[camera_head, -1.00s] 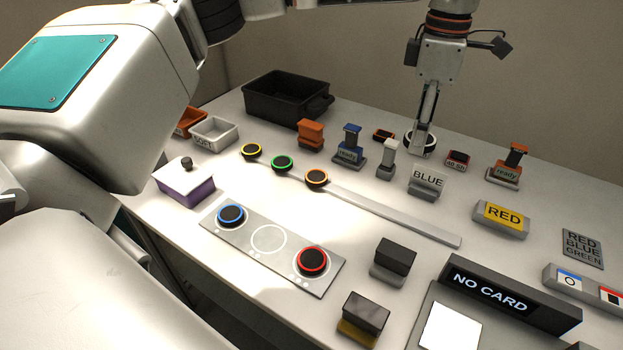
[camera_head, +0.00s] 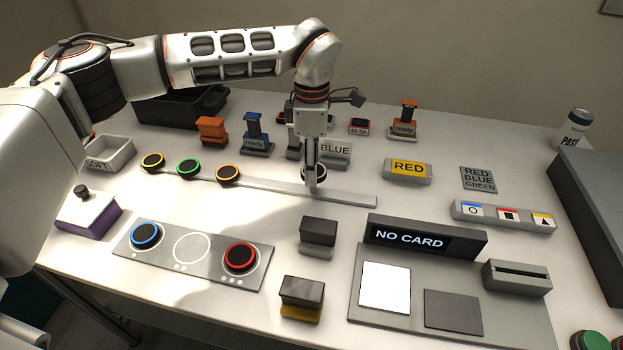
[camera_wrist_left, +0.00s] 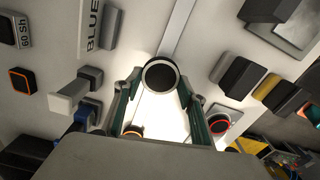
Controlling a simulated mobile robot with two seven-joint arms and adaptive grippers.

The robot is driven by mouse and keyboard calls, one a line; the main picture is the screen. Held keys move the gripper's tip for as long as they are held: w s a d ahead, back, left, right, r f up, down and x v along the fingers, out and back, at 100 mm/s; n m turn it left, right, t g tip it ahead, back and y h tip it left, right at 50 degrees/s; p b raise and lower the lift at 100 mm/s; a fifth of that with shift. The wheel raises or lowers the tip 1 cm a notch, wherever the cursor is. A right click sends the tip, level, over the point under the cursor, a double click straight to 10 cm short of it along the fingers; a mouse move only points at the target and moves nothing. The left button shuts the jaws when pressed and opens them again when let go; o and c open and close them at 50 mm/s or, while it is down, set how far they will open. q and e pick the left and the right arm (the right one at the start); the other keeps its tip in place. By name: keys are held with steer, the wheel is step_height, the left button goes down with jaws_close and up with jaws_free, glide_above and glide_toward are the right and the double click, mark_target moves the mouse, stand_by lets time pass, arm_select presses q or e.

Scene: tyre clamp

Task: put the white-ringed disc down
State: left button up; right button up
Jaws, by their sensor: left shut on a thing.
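The white-ringed disc (camera_head: 315,170) is black with a pale rim. My left gripper (camera_head: 312,180) is shut on it, its fingers pointing down and partly hiding it. In the left wrist view the disc (camera_wrist_left: 161,75) sits between the fingertips, over the light grey strip (camera_head: 335,195). I cannot tell whether it touches the strip. The grey plate (camera_head: 213,270) at front left holds a blue-ringed disc (camera_head: 145,235) and a red-ringed disc (camera_head: 240,257), with an empty white circle (camera_head: 192,248) between them. My right gripper is not in view.
Yellow-, green- and orange-ringed discs (camera_head: 228,173) stand at the strip's left. A BLUE sign (camera_head: 336,150) and stamps stand behind the gripper. A dark block (camera_head: 318,232) and the NO CARD display (camera_head: 410,239) stand in front. Table between plate and strip is clear.

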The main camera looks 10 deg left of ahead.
mark_target(312, 190)
arm_select(q)
steer(key=shift+f, duration=2.3)
steer(key=shift+f, duration=0.2)
steer(key=o, duration=1.1)
step_height(312, 190, up, 12)
steer(key=shift+r, duration=0.2)
